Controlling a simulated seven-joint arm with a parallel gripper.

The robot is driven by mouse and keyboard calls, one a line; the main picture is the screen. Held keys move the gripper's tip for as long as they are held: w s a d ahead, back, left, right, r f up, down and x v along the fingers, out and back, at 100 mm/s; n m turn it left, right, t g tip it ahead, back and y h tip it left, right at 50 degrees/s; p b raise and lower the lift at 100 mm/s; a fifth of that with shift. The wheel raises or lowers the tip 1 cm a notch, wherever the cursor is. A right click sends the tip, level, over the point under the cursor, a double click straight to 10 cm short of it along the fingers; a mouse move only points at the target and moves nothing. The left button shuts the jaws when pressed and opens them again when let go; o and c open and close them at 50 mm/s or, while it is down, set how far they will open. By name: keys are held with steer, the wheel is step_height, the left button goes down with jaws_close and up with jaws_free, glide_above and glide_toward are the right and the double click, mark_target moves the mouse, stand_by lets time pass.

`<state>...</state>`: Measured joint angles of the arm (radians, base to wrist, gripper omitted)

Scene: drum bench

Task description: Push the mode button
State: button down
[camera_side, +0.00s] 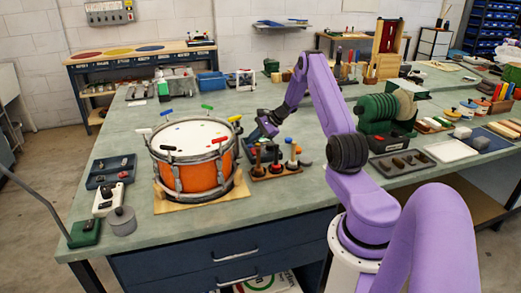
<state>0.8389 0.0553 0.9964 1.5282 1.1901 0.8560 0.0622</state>
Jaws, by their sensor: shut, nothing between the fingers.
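My gripper (267,130) is at the end of my purple arm, just right of the orange drum (183,182). It is shut with nothing held, above the back of a small rack of knobbed tools (277,171). I cannot tell for certain which thing is the mode button. A white box (107,200) with small dark parts on top stands at the bench's left end, beyond the drum from my gripper. A green box (84,233) with a small part on top sits at the front left corner. Their markings are too small to read.
The drum stands on a wooden board with several coloured keys around its rim. A grey cylinder (122,221) and a dark tray (111,171) are at the left. A green machine (383,112) stands right of my arm. The bench front before the rack is clear.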

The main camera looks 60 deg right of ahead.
steer(key=shift+f, duration=0.25)
stand_by(0.4)
steer(key=shift+r, duration=0.55)
steer(key=shift+r, duration=0.1)
step_height(320, 180, up, 6)
steer(key=shift+f, duration=0.1)
stand_by(0.6)
